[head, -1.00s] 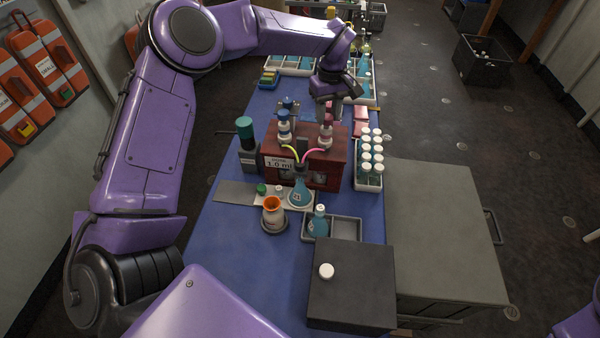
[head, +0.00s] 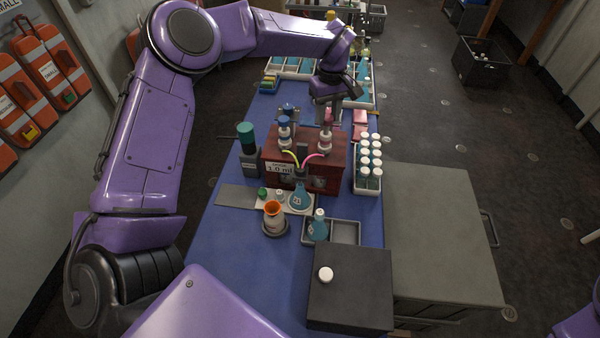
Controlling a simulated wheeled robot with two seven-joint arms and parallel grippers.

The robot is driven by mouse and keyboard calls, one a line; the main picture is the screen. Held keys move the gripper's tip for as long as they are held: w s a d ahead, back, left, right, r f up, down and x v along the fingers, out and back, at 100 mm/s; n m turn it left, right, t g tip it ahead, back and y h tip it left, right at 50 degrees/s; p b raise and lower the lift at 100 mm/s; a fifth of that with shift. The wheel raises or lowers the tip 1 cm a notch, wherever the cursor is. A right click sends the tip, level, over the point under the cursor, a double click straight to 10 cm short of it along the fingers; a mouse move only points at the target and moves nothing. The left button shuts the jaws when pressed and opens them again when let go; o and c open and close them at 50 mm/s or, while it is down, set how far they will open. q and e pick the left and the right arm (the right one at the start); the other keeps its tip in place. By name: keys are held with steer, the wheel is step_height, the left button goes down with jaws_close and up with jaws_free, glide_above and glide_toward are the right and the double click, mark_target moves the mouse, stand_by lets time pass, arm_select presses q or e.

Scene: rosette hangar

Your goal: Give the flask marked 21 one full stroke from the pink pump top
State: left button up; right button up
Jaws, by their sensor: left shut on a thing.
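A conical flask with blue liquid (head: 301,197) stands on the pale strip in front of the dark red pump box (head: 327,174). Its tag is too small to read surely. A yellow and a pink tube arch from the box toward its neck. The pink pump top (head: 326,133) stands on the right of the box and the blue pump top (head: 285,121) on the left. My left gripper (head: 328,117) comes down from above and is shut on the pink pump top, partly hiding it. My right gripper is out of view.
A second blue flask (head: 318,229) stands in a grey tray (head: 345,232). Near the pumped flask are an orange-rimmed vessel (head: 273,212) and a green-capped bottle (head: 246,139). A rack of white-capped vials (head: 369,180) stands right of the box. A dark block (head: 350,300) is in front.

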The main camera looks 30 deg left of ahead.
arm_select(q)
steer(key=shift+f+b, duration=0.4)
steer(key=shift+f, duration=0.65)
steer(key=o, duration=0.8)
steer(key=shift+a, duration=0.1)
steer(key=shift+r, duration=0.15)
step_height(320, 180, up, 7)
steer(key=p, duration=0.7)
steer(key=shift+p, duration=0.3)
